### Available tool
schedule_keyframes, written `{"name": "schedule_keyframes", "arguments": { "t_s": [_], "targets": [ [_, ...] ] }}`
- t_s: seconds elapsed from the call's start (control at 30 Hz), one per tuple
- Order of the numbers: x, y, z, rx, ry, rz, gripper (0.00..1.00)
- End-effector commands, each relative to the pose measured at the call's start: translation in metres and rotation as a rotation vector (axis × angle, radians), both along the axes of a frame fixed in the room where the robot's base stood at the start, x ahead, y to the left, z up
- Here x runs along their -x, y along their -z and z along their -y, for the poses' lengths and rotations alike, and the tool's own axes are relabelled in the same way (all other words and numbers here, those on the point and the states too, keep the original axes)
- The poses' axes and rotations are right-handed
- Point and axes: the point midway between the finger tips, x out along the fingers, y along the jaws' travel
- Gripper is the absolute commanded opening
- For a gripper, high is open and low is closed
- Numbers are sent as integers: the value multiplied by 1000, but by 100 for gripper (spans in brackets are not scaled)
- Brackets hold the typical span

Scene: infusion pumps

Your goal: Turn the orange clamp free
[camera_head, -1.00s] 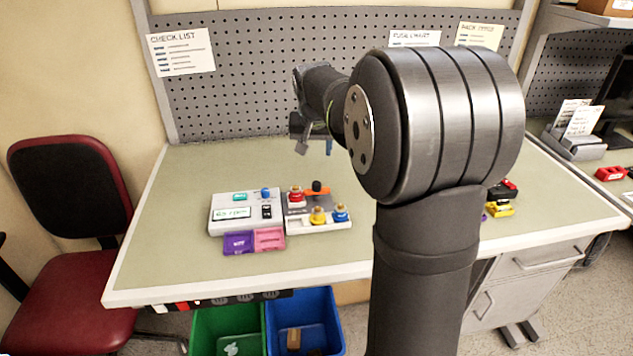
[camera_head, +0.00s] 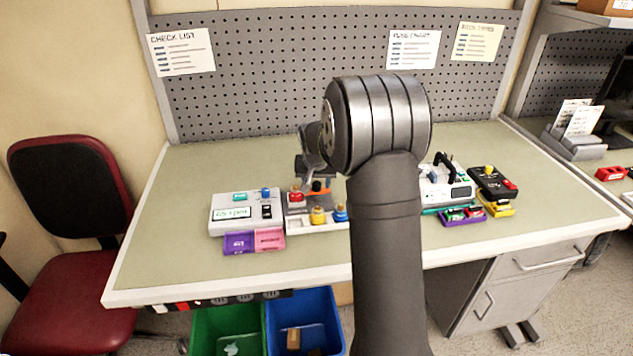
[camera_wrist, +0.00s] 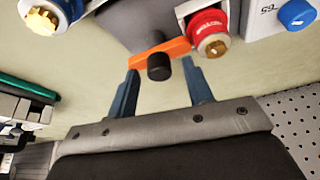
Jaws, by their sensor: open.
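The orange clamp (camera_wrist: 145,54) is a flat bar with a black knob (camera_wrist: 159,67) on it, set at the edge of the grey pump body. In the head view the clamp (camera_head: 325,191) shows only in part behind my arm. My gripper (camera_wrist: 161,78) is open in the wrist view, its two blue-grey fingers on either side of the black knob. The left fingertip is close to the clamp's left end. I cannot tell if either finger touches it.
A red knob (camera_wrist: 208,33) sits close to the right of the clamp. A yellow knob (camera_wrist: 42,20) and a blue knob (camera_wrist: 297,16) stand farther off.

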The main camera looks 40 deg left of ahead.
Motion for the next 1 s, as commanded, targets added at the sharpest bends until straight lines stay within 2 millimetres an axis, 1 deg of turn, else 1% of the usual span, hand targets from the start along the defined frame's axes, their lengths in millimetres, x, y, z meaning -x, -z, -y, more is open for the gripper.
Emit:
{"name": "schedule_keyframes", "arguments": {
  "t_s": [0.27,0.3,0.37,0.4,0.5,0.77,1.0],
  "targets": [
    [-1,1,0,0,0,0,47],
    [-1,1,0,0,0,0,39],
    [0,1,0,0,0,0,27],
    [0,1,0,0,0,0,19],
    [0,1,0,0,0,0,2],
    [0,1,-1,0,21,0,2],
    [0,1,-2,0,130,1,2]
  ]
}}
